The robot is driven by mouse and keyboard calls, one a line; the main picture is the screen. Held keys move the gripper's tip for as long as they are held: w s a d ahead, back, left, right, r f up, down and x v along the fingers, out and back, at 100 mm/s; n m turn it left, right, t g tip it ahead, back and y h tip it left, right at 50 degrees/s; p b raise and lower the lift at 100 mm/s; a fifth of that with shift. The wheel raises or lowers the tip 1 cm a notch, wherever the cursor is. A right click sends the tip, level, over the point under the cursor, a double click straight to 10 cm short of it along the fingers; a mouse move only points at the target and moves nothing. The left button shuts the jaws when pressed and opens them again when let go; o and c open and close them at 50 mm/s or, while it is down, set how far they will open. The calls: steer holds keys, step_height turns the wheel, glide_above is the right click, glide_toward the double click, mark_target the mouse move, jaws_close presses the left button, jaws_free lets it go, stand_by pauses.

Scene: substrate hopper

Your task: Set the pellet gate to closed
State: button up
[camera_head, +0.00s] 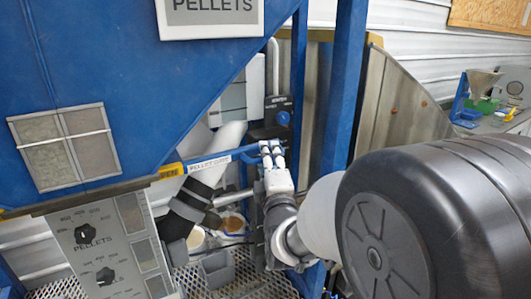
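The pellet gate (209,166) is at the lower edge of the blue hopper, with a white label lettered for the pellet gate and a yellow plate at its left end. A blue handle bar (246,152) runs right from the label and ends at my gripper. My gripper (272,150) has pale fingertips right at the bar's end, overlapping it in the picture. I cannot tell whether the fingers touch or grip the bar, or whether the gate stands open or closed.
The blue hopper (110,90) with a PELLETS sign (212,5) fills the upper left. A grey control panel (105,250) with two knobs is below it. A blue post (343,85) stands just right of my gripper. A grey bin (217,272) sits on the mesh floor.

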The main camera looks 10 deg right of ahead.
steer(key=shift+s, duration=0.15)
jaws_close()
stand_by(0.6)
